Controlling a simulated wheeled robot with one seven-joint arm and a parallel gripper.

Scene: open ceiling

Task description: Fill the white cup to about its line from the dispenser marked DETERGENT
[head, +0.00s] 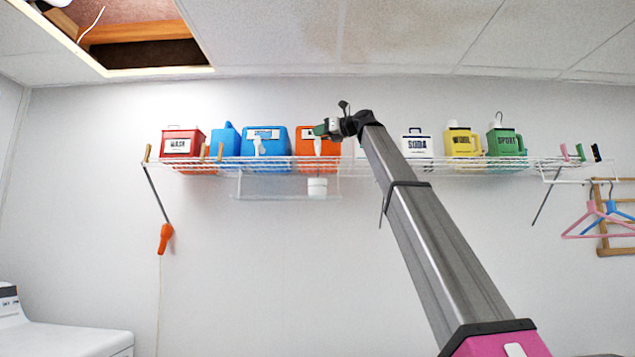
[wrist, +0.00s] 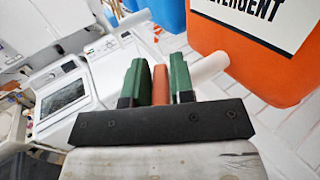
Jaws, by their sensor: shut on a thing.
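The orange dispenser marked DETERGENT (wrist: 262,30) fills the upper right of the wrist view. In the head view the orange dispenser (head: 304,139) stands on the wire shelf. Its white spout (wrist: 208,68) points out beside my fingers, and hangs down at its front in the head view. My gripper (wrist: 158,82) has green fingers, shut on a narrow orange piece (wrist: 160,86), seemingly the tap lever. In the head view my gripper (head: 323,129) is at the dispenser's front. The white cup (head: 317,188) is upright below the spout. Its line and contents cannot be made out.
The wire shelf (head: 230,163) also bears a red WASH container (head: 181,144), blue containers (head: 264,141), a white SODA container (head: 417,144), a yellow one (head: 463,141) and a green one (head: 505,141). A clear ledge (head: 270,187) hangs below. Hangers (head: 598,222) are at right.

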